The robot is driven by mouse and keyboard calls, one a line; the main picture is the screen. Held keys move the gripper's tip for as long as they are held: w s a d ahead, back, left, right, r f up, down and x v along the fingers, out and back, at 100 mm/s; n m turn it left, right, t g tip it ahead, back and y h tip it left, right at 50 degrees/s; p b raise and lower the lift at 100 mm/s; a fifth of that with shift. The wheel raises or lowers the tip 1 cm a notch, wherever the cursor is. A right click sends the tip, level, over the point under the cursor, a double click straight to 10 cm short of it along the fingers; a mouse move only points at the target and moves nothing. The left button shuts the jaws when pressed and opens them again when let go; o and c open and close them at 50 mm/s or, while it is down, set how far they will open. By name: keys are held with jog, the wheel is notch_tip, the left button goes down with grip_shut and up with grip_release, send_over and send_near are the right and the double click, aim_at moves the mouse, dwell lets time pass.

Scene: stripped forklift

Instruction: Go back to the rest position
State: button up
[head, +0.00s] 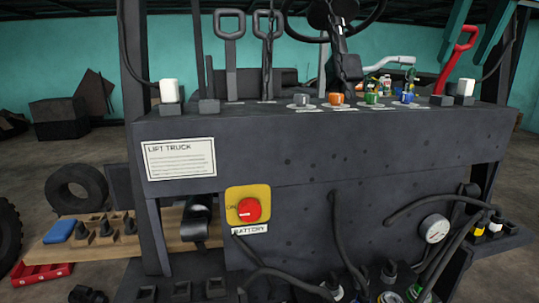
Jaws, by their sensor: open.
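My gripper is not clearly in view. The stripped forklift's dark panel (300,150) fills the middle of the head view. It carries a white "LIFT TRUCK" label (180,159) at the left. A red round button (249,210) sits on a yellow plate (262,192) above a "BATTERY" label. Small knobs, among them an orange one (337,99), a green one (371,98) and a blue one (407,98), stand along the panel's top ledge. I see nothing held.
Grey handles (229,22), a steering wheel (335,15) and a red handle (466,45) rise behind the ledge. Black hoses and a gauge (434,229) crowd the lower right. A wooden board (75,250) with a blue block (59,231), a red tray (42,276) and tyres (77,190) lie left.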

jog(key=s+d+f+m+g, duration=0.1)
jog(key=s+d+f, duration=0.1)
jog(key=f, duration=0.5)
jog(key=s+d+f+m+g, duration=0.1)
jog(key=s+d+f, duration=0.2)
jog(key=f, duration=0.4)
jog(key=s+f+m, duration=0.1)
jog(key=s+f, duration=0.5)
jog(key=f, duration=0.4)
jog(key=s+a+f+m+g, duration=0.1)
jog(key=s+f, duration=0.6)
jog(key=f, duration=0.3)
jog(key=s+f+m+g, duration=0.1)
jog(key=s+f, duration=0.5)
jog(key=f, duration=0.5)
jog(key=shift+s+a+y, duration=0.15)
jog(key=shift+s+y, duration=0.15)
jog(key=shift+w+f+g, duration=0.2)
jog(key=shift+w+g, duration=0.1)
jog(key=shift+w, duration=0.3)
jog(key=c, duration=0.4)
